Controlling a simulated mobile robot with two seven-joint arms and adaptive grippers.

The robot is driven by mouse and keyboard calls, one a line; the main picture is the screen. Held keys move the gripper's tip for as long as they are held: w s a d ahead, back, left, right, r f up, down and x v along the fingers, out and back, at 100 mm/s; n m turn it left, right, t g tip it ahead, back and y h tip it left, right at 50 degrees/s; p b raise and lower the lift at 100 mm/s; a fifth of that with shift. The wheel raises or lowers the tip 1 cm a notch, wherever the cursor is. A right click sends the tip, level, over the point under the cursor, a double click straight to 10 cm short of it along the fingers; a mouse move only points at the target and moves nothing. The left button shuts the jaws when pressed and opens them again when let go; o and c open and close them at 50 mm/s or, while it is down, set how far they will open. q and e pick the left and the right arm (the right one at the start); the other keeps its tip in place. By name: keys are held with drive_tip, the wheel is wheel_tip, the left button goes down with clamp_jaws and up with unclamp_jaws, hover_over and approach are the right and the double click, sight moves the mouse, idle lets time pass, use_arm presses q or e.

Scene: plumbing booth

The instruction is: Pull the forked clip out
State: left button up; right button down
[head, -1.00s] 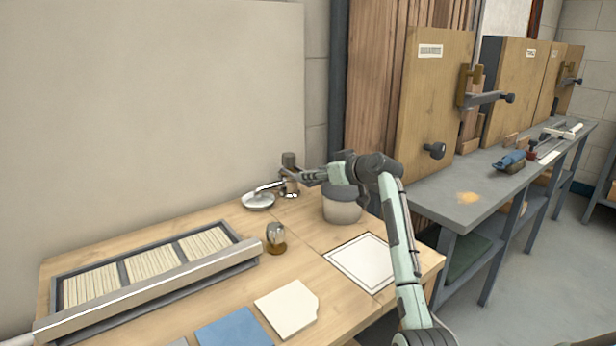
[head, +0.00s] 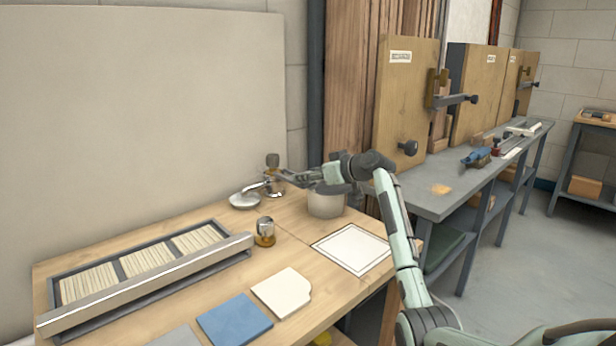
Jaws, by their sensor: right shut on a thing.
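A small metal tap fitting with a round knob (head: 272,160) on top and a silver spout (head: 262,186) stands at the back of the wooden table, near the wall board. My right gripper (head: 277,176) reaches in from the right at the fitting, just under the knob. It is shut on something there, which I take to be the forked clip. The clip itself is too small and too covered by the fingers to make out, and I cannot tell whether it still sits in the fitting. My left gripper is out of view.
A round silver dish (head: 244,200) lies under the spout. A grey pot (head: 326,203) stands below my right arm. A glass jar (head: 265,232), tiles (head: 235,318), a bordered white sheet (head: 350,248) and a slatted tray (head: 245,243) share the table. A grey bench (head: 425,203) stands at right.

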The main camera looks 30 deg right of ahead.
drive_tip(key=c, duration=0.8)
unclamp_jaws()
drive_tip(key=shift+f, duration=0.1)
drive_tip(key=shift+c, duration=0.2)
drive_tip(key=v, duration=1.2)
drive_tip(key=shift+s+f, duration=0.1)
